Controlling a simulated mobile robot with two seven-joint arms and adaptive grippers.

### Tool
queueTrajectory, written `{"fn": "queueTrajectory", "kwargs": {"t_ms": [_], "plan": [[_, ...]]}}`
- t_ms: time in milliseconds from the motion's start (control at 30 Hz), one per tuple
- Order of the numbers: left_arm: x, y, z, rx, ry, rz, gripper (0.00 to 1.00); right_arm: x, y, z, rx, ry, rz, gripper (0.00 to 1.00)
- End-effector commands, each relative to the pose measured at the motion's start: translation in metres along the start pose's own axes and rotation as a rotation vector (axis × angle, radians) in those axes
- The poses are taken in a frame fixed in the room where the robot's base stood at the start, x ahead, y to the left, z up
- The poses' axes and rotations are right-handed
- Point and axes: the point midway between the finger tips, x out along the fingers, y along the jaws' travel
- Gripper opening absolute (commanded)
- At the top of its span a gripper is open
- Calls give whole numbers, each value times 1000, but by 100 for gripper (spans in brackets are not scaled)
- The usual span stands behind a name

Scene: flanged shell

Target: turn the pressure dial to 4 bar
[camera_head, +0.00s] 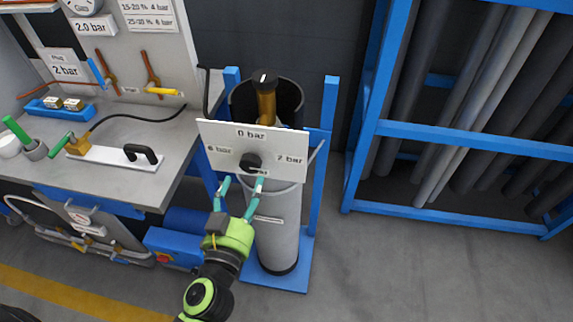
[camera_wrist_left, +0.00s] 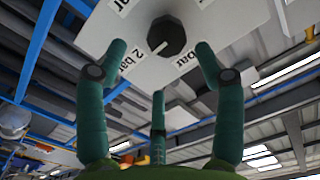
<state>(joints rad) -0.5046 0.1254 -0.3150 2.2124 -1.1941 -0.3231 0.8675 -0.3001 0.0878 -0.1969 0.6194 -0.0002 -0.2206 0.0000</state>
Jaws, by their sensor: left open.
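The pressure dial is a black knob (camera_head: 250,162) on a white plate (camera_head: 285,172) fixed to a grey cylinder. In the head view the plate reads 0 bar at the top, 6 bar at left and 2 bar at right; the bottom label is partly covered. In the left wrist view the knob (camera_wrist_left: 172,36) has a white pointer line aimed lower left, toward the 2 bar label (camera_wrist_left: 132,62). My left gripper (camera_head: 242,184) is open just below the knob. Its teal fingers (camera_wrist_left: 161,50) are spread to either side, apart from the knob. My right gripper is not seen.
A workbench (camera_head: 120,178) with tools is at left. A blue rack (camera_head: 460,135) of grey pipes stands at right. The floor (camera_head: 400,270) at lower right is clear.

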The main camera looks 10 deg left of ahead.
Motion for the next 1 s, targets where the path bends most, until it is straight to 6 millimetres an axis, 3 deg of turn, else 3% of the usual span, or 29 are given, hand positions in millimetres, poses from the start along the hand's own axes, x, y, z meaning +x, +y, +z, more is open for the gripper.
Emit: {"fn": "queueTrajectory", "kwargs": {"t_ms": [200, 500, 867, 900, 1000], "plan": [[21, -3, -10, 1, 15, -5, 69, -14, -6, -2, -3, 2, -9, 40], [62, -2, -8, -1, 12, -4, 69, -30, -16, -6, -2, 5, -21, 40], [70, -2, -6, -1, 10, -4, 69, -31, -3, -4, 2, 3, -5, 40], [70, -2, -6, -1, 10, -4, 65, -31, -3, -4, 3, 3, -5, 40], [70, -2, -6, -1, 10, -4, 25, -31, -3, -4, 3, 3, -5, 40]]}}
